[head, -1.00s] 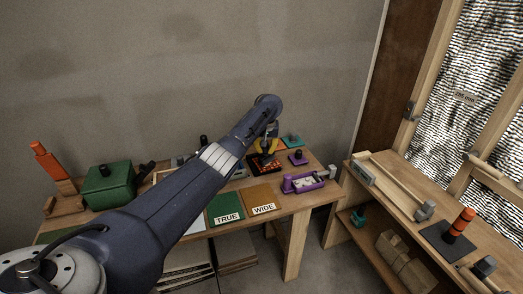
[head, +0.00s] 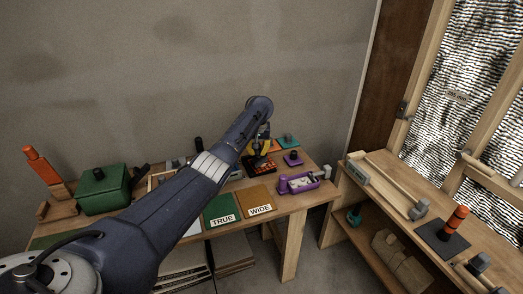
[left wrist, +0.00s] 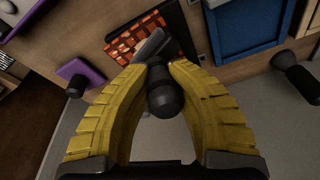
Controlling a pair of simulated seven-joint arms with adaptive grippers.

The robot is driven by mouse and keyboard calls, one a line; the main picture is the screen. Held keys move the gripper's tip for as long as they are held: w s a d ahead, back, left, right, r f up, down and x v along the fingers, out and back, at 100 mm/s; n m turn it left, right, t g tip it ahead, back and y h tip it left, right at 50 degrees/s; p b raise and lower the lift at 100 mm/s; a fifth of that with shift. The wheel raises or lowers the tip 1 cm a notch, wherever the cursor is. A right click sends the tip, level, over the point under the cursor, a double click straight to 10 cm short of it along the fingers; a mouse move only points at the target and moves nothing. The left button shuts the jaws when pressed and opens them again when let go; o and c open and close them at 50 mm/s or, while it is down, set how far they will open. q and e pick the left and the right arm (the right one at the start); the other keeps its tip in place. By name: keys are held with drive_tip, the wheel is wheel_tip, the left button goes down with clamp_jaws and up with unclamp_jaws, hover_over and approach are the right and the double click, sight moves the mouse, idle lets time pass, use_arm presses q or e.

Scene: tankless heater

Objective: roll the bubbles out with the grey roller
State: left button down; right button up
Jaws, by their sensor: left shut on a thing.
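My left gripper (left wrist: 160,72) has its yellow fingers shut on the dark handle (left wrist: 165,95) of the grey roller (left wrist: 152,45). The roller's head lies over the orange-and-dark patterned panel (left wrist: 128,42) in the left wrist view; I cannot tell whether it touches it. In the head view, the left gripper (head: 263,147) is at the far edge of the panel (head: 258,167), partly hidden by my arm. The panel lies on a black base on the bench. My right gripper is not in view.
A purple block with a black knob (head: 293,159), a purple tray (head: 298,183) and a teal block (head: 288,142) stand right of the panel. TRUE (head: 221,210) and WIDE (head: 258,199) boards lie in front. A blue-rimmed tray (left wrist: 215,35) is beside the panel.

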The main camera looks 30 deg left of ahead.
use_arm(q)
drive_tip(key=s+a, duration=0.4)
drive_tip(key=s, duration=0.2)
drive_tip(key=shift+a+f, duration=0.25)
drive_tip(key=shift+a, duration=0.15)
idle(0.7)
drive_tip(key=shift+s, duration=0.15)
drive_tip(key=w+a+v, duration=0.1)
drive_tip(key=v, duration=0.5)
drive_tip(key=shift+w+d+r, duration=0.15)
drive_tip(key=shift+d+r, duration=0.05)
drive_tip(key=shift+r, duration=0.05)
idle(0.4)
drive_tip(key=shift+w+a+v, duration=0.1)
drive_tip(key=shift+w+v, duration=0.05)
drive_tip(key=shift+v, duration=0.6)
drive_tip(key=shift+w+a+v, duration=0.1)
drive_tip(key=shift+v, duration=0.65)
